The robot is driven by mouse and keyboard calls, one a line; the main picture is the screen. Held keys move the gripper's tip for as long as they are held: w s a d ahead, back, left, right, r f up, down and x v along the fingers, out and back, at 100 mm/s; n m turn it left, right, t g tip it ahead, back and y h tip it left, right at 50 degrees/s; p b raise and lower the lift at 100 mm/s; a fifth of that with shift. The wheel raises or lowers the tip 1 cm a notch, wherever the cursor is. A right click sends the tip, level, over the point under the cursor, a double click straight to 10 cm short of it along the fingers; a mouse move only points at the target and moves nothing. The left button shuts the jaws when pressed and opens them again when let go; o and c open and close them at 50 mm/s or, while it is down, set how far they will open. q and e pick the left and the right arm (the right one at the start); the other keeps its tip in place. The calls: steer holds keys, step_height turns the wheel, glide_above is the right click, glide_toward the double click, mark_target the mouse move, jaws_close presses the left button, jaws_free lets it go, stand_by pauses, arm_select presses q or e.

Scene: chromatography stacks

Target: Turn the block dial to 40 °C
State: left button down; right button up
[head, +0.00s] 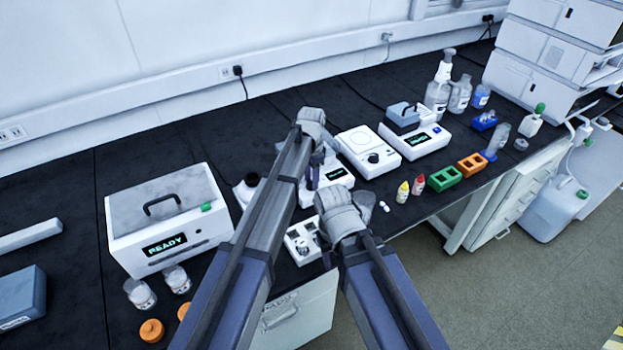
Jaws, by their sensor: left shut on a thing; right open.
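A small white block unit (341,183) with a lit green display stands on the dark bench near the middle of the head view. My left gripper (314,180) reaches down over the left part of this unit. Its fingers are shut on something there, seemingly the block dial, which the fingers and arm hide. The dial's setting cannot be read. My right gripper (335,236) is lower and nearer, by the bench's front edge, beside a small white tray. It is open, and its fingertips are mostly hidden by its own wrist.
Behind right are a white unit with a black knob (374,158) and one with a blue-grey lid (403,116). The white tray (293,236), dropper bottles (402,192) and green rack (436,179) line the front. A large READY box (168,215) stands left.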

mark_target(311, 182)
stand_by(0.5)
arm_select(q)
steer(key=shift+c, duration=2.2)
jaws_free()
steer(key=shift+r, duration=0.1)
step_height(311, 182, up, 8)
steer(key=p, duration=0.8)
steer(key=shift+f, duration=0.2)
